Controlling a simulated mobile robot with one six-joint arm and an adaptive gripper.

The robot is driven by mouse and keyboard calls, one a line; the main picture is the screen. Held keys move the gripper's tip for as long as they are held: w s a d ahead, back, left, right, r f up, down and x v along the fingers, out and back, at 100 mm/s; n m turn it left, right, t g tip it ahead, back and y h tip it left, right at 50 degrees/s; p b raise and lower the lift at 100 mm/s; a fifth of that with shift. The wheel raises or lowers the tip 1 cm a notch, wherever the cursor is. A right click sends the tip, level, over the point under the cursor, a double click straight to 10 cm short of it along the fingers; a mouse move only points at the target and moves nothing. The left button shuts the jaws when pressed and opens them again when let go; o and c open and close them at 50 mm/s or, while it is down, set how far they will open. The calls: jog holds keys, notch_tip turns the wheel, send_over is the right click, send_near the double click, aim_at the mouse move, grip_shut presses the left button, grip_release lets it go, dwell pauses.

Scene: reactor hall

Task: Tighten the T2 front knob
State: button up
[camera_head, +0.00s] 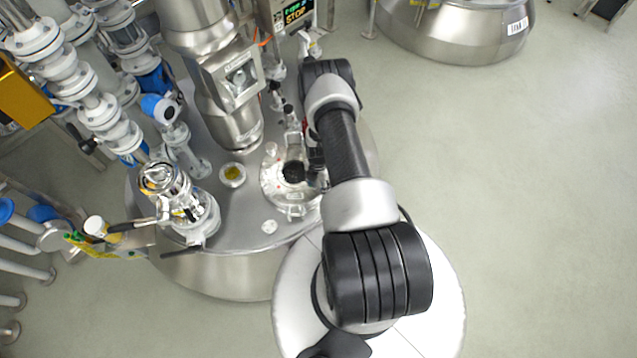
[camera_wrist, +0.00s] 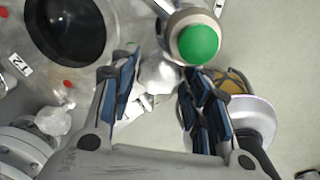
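In the wrist view, a pale, rounded knob-like part (camera_wrist: 158,74) shows between and beyond the fingertips of my gripper (camera_wrist: 160,66). The fingers stand apart, and I cannot tell whether either touches it. A white label reading T2 (camera_wrist: 19,65) sits at the left beside a round dark glass port (camera_wrist: 72,28) with red dots around it. Another pale knob (camera_wrist: 52,120) is at the lower left. In the head view, my arm hides much of my gripper, which is over the round flanged port (camera_head: 275,188) on the steel vessel lid. Which knob is the front one is unclear.
A green-capped grey cylinder (camera_wrist: 198,44) is close to the right finger. In the head view, a tall steel column (camera_head: 236,105), a sight glass (camera_head: 160,178) and white piping (camera_head: 90,95) crowd the left. Open floor (camera_head: 520,190) lies to the right.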

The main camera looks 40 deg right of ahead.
jog(key=c, duration=0.5)
jog(key=shift+f+m, duration=0.1)
jog(key=shift+m, duration=0.3)
jog(key=shift+m+b, duration=0.85)
jog(key=shift+m, duration=0.05)
jog(key=shift+m+b, duration=0.8)
jog(key=shift+m, duration=1)
jog(key=o, duration=1)
